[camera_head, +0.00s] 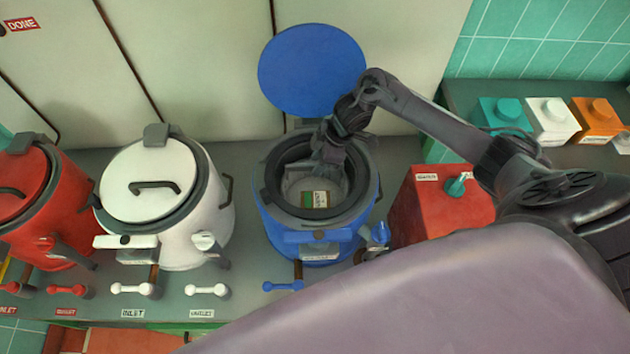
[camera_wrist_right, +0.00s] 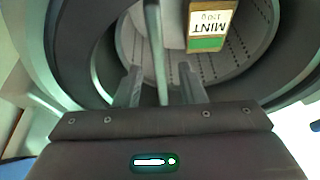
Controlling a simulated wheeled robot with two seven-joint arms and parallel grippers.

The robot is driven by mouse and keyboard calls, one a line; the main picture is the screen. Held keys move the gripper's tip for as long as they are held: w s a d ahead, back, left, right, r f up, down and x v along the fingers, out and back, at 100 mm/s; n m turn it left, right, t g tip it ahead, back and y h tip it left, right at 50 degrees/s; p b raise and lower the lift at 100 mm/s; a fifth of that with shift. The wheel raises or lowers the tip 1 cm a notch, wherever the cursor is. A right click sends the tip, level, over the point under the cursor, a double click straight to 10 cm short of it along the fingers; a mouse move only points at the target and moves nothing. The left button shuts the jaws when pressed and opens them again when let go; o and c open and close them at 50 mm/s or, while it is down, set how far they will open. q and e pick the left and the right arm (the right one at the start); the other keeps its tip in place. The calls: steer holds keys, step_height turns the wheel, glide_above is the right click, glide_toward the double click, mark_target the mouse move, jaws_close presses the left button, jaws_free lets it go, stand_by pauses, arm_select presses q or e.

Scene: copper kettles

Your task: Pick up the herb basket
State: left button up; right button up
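The herb basket (camera_wrist_right: 128,45) is a pale perforated metal basket inside the open blue kettle (camera_head: 318,238). A box labelled MINT (camera_wrist_right: 208,25) with a green band lies in it; the box also shows in the head view (camera_head: 314,199). A thin grey upright bar (camera_wrist_right: 154,45), apparently the basket's handle, runs between the fingers of my right gripper (camera_wrist_right: 160,88). The fingers stand apart with a gap on each side of the bar. In the head view the right gripper (camera_head: 328,165) reaches down into the kettle mouth. My left gripper is not in view.
The blue kettle's round lid (camera_head: 312,70) stands open behind it. A lidded white kettle (camera_head: 150,190) and a red kettle (camera_head: 25,195) stand to the left. A red box (camera_head: 440,210) with a teal knob stands right. Coloured blocks (camera_head: 548,120) stand at the far right.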

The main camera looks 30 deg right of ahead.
steer(key=shift+x, duration=1.2)
steer(key=shift+f, duration=0.25)
jaws_close()
steer(key=shift+r, duration=0.1)
stand_by(0.9)
